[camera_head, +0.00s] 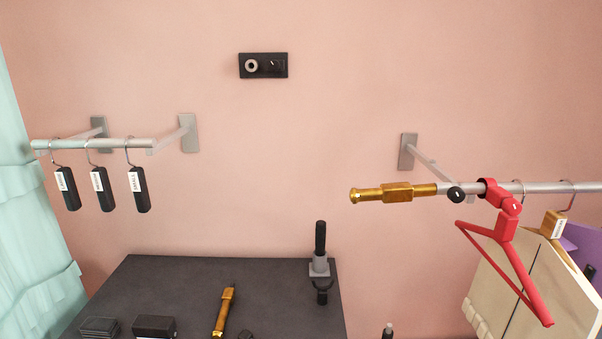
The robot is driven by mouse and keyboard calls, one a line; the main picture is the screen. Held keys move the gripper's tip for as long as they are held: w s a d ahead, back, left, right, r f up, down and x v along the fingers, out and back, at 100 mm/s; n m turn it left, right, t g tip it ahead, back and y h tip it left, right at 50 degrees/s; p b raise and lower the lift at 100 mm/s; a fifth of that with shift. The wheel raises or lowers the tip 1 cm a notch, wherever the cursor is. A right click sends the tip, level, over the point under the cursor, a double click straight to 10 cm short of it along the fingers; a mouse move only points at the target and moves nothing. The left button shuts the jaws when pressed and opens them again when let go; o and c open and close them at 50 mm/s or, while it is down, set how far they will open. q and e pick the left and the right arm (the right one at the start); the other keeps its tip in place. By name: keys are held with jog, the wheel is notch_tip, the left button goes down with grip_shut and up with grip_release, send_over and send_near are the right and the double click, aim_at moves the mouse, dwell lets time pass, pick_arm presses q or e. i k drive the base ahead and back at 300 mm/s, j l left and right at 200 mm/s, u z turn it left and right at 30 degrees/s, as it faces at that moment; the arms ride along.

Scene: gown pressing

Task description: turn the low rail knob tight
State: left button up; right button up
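Two wall rails are in view. The right rail (540,188) sits lower in the picture than the left rail (100,144). A round black knob (455,195) with a small light mark is on the right rail, just right of a gold sleeve-like end piece (396,192). I cannot tell from this view how tight the knob is. A red hanger (503,232) hangs from a red clamp on the same rail, right of the knob. The clamp carries a red round knob (513,206) with a white mark. Neither of my grippers is in view.
Tagged black pieces (100,188) hang from the left rail. A dark table (180,275) holds a gold-handled tool (224,312), a black upright tool (320,262) and dark blocks (154,327). Cream panels (510,285) hang at right. A black wall panel (263,66) is above.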

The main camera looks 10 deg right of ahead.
aim_at(454, 193)
jog(key=z, duration=1.25)
